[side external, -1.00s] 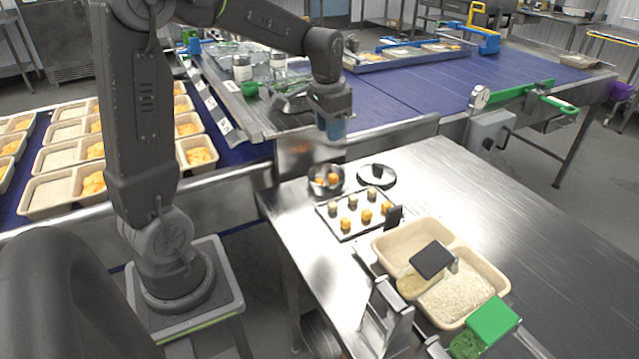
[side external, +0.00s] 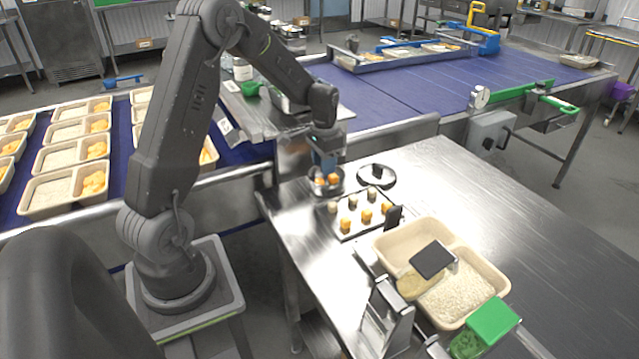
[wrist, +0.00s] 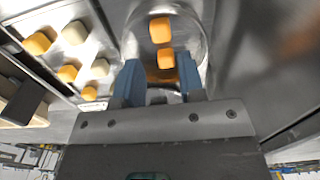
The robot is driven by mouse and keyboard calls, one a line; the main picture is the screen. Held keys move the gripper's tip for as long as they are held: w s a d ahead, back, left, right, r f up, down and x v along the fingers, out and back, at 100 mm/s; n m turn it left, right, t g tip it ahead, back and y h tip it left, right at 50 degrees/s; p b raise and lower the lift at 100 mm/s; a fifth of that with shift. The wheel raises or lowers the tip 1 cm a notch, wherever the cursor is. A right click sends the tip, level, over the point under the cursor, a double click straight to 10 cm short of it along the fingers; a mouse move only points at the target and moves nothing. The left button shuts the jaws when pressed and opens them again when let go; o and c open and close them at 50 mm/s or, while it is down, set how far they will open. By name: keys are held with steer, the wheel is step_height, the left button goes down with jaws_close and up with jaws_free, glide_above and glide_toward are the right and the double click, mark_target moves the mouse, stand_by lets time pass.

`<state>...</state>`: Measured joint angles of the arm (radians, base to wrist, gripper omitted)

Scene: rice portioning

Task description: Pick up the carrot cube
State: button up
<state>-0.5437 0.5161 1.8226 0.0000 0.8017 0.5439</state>
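Two orange carrot cubes (side external: 333,178) sit in a small round metal pot (side external: 328,192). In the wrist view, one carrot cube (wrist: 166,58) lies just beyond and between my fingertips, and the other (wrist: 160,30) is farther off toward the top edge. My gripper (wrist: 158,75) is open, its blue fingers apart, with nothing held. In the side view my gripper (side external: 326,166) points down low over the pot. The fingers partly hide the near side of the pot.
A metal tray (side external: 347,235) with several orange and pale pieces is in front of the pot. A round lid (side external: 377,177) lies to the pot's right. A two-compartment container (side external: 503,285) with rice is farther right. The table's right side is clear.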

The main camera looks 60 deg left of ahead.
mark_target(320, 183)
step_height(320, 183, down, 5)
steer(key=shift+a+f, duration=0.1)
steer(key=shift+a, duration=0.05)
steer(key=shift+c, duration=0.2)
jaws_close()
